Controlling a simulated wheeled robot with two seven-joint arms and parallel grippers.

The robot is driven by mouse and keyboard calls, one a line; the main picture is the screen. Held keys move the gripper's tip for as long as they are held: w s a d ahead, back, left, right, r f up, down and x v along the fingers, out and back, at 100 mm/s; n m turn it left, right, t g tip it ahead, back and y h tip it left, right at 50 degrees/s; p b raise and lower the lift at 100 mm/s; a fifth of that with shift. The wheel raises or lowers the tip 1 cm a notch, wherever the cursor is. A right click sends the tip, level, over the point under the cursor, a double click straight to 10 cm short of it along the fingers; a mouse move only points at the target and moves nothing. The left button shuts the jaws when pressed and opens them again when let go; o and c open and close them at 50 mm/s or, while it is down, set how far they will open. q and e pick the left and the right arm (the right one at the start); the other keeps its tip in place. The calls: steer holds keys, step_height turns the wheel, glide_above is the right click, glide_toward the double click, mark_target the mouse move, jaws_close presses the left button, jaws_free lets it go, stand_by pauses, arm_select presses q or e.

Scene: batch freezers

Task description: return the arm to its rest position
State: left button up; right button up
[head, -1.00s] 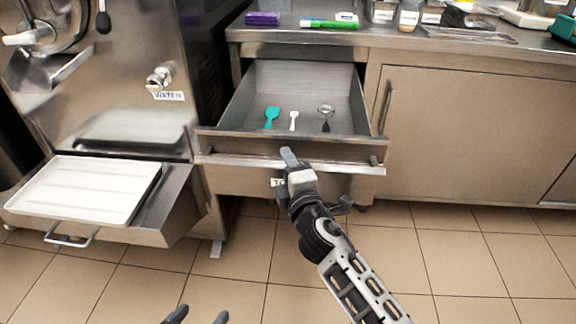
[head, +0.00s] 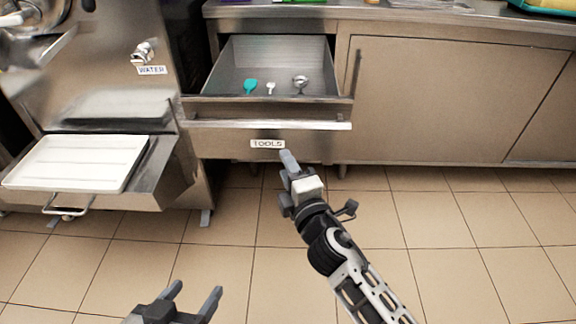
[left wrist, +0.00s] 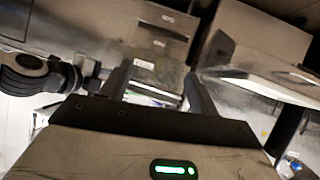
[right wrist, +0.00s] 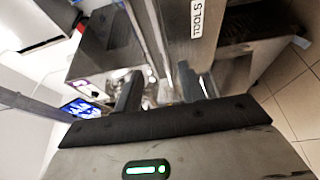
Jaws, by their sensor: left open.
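My right gripper (head: 288,168) is in front of the open tools drawer, below its front panel in the head view and apart from the handle bar as far as I can see. In the right wrist view its two fingers (right wrist: 162,92) stand apart with nothing between them. My left gripper (head: 192,296) is low in the head view over the floor, fingers apart and empty. In the left wrist view its fingers (left wrist: 158,92) also stand apart. The drawer (head: 228,70) holds a teal spatula (head: 250,86), a small white spoon (head: 270,88) and a metal scoop (head: 300,83).
A white tray (head: 75,163) sits on a pulled-out shelf of the steel machine (head: 105,70) at left. The steel counter (head: 430,22) and closed cabinet doors (head: 440,100) run to the right. The tiled floor (head: 450,240) in front is clear.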

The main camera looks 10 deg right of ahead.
stand_by(0.3)
arm_select(q)
steer(key=shift+g, duration=0.4)
steer(key=r+p, duration=0.1)
steer(key=p, duration=0.2)
steer(key=r+p, duration=0.2)
steer(key=p, duration=0.2)
steer(key=r+p, duration=0.2)
steer(key=p, duration=0.1)
steer(key=shift+s+a, duration=0.1)
steer(key=shift+a, duration=0.3)
arm_select(e)
steer(key=s+d+m+g, duration=0.3)
steer(key=s+d+m, duration=0.1)
steer(key=s+m, duration=0.5)
steer(key=s+d+f+m+g+h, duration=0.1)
steer(key=s+d+m+g, duration=0.2)
steer(key=s+m, duration=0.7)
steer(key=shift+s+d+f+g, duration=0.3)
steer(key=shift+s+d, duration=0.45)
steer(key=shift+s, duration=0.35)
